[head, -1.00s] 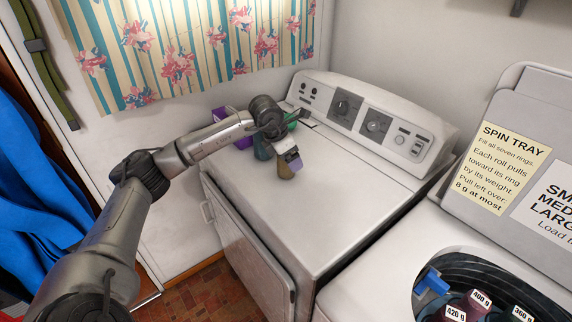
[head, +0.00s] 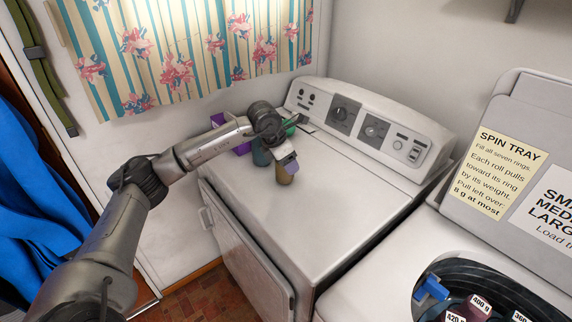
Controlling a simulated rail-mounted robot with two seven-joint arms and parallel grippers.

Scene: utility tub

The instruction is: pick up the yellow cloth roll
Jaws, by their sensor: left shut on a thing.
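A small yellow-brown cloth roll (head: 285,176) stands upright at the back left of the white washer top. My left gripper (head: 289,167) reaches down over it from above and is shut on it. The gripper's fingers cover the upper part of the roll. I cannot see any gap between the roll's lower end and the washer top. My right gripper is not in view.
Beside the held roll stand a teal roll (head: 261,153) and a green item (head: 291,128), partly behind my wrist. The washer top (head: 330,190) is clear to the right. A tub with labelled rolls (head: 480,302) is at lower right.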

